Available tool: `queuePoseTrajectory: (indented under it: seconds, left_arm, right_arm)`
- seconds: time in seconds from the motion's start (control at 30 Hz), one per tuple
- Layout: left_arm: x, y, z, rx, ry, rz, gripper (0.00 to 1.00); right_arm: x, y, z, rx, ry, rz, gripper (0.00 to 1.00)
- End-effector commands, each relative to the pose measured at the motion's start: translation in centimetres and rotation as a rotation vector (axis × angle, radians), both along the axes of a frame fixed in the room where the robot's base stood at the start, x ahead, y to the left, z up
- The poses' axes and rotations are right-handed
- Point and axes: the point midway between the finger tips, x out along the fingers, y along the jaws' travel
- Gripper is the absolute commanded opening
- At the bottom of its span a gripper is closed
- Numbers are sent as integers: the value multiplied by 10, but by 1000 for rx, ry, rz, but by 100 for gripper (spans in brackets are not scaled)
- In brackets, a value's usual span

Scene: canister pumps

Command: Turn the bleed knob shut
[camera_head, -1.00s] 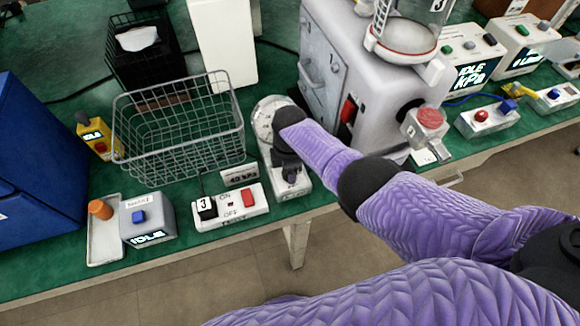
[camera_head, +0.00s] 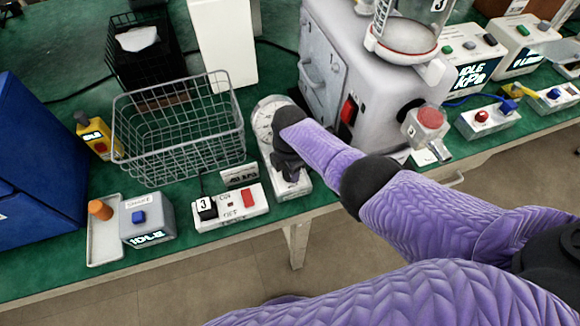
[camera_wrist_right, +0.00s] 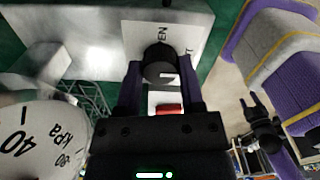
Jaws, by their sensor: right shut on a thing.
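The bleed knob (camera_wrist_right: 160,64) is a dark round knob on a pale block. A white label beside it, partly hidden, reads "EN" at its visible end. My right gripper (camera_wrist_right: 161,84) has its two fingers on either side of the knob and is shut on it. In the head view, my right gripper (camera_head: 290,168) reaches down over the pale gauge unit (camera_head: 296,187) and hides the knob. The gauge dial (camera_wrist_right: 38,138) reads in kPa; its needle is not clear. A dark forked shape in the right wrist view may be my left gripper (camera_wrist_right: 252,106), too small to judge.
A wire basket (camera_head: 180,135) stands left of the gauge unit. A switch box (camera_head: 231,208) and a small "40 kPa" sign (camera_head: 240,174) are close on its left. The large grey machine (camera_head: 375,85) stands to its right. The table's front edge is just below.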

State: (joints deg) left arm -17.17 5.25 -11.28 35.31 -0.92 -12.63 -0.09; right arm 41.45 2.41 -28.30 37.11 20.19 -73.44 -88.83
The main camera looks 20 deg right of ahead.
Motion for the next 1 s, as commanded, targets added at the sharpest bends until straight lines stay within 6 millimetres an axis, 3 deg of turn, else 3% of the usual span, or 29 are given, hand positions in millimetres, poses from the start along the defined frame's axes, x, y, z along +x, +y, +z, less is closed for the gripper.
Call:
queuePoseTrajectory:
  seconds: [0.17, 0.2, 0.33, 0.77, 0.87, 1.0]
  left_arm:
    - [0, 1, 0, 1, 1, 0, 59]
    - [0, 1, 0, 1, 1, 0, 59]
    - [0, 1, 0, 1, 1, 0, 59]
    - [-1, 1, 0, 1, 2, 0, 59]
    - [-1, 1, 1, 1, 2, 0, 59]
    - [-1, 1, 1, 1, 2, 0, 59]
  right_arm:
    - [0, 0, 0, 1, -1, 1, 0]
    - [0, 0, 0, 1, -1, 1, 57]
    - [0, 0, 0, 0, -1, 0, 84]
    - [0, 0, 0, 0, 0, -9, 84]
    - [0, 0, 0, 1, 0, -95, 84]
    - [-1, 1, 0, 2, 2, -407, 84]
